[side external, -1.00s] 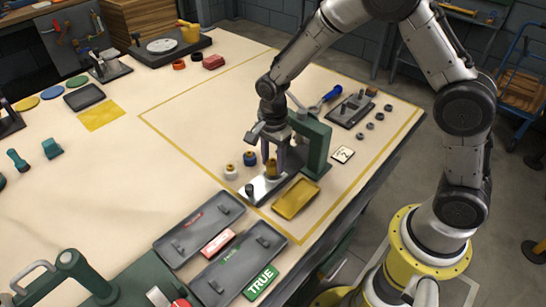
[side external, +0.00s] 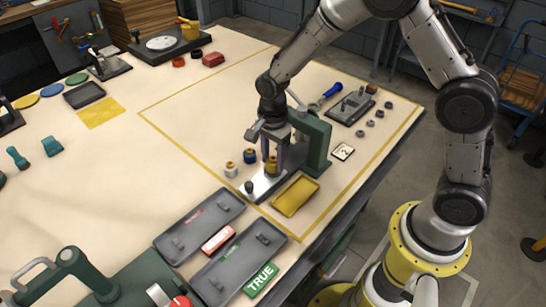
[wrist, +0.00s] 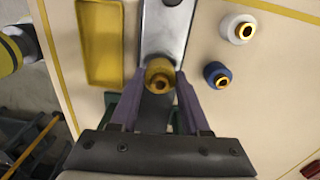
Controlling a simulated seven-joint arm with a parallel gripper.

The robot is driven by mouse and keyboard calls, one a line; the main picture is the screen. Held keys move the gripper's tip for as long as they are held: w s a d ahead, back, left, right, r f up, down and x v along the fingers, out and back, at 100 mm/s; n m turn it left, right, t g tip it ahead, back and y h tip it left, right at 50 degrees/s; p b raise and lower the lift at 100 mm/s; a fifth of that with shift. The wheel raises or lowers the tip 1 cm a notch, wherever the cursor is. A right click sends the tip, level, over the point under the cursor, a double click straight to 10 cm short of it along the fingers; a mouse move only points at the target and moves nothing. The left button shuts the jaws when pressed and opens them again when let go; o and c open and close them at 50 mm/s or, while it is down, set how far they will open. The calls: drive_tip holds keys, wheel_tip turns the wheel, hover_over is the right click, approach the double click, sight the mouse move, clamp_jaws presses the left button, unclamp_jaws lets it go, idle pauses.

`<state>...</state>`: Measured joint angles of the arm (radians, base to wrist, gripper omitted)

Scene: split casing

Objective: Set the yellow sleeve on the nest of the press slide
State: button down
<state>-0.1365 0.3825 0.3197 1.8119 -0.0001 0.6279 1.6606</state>
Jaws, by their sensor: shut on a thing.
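The yellow sleeve (side external: 272,166) is between the fingertips of my gripper (side external: 272,158), which is shut on it. In the wrist view the sleeve (wrist: 159,74) is upright between the purple-grey fingers. It is over the shiny plate of the press slide (side external: 257,190), in front of the green press body (side external: 317,145). The slide plate (wrist: 167,35) runs away beneath the sleeve in the wrist view. The nest is hidden under the sleeve and fingers. I cannot tell whether the sleeve touches it.
A blue sleeve (side external: 249,156) and a white sleeve (side external: 231,169) stand left of the slide. An empty yellow tray (side external: 295,196) lies to its right. Two grey trays (side external: 238,262) lie in front.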

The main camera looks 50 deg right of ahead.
drive_tip(key=shift+f, duration=0.7)
idle(0.9)
unclamp_jaws()
idle(0.5)
drive_tip(key=shift+r, duration=0.1)
drive_tip(key=shift+r, duration=3.4)
drive_tip(key=shift+r, duration=0.1)
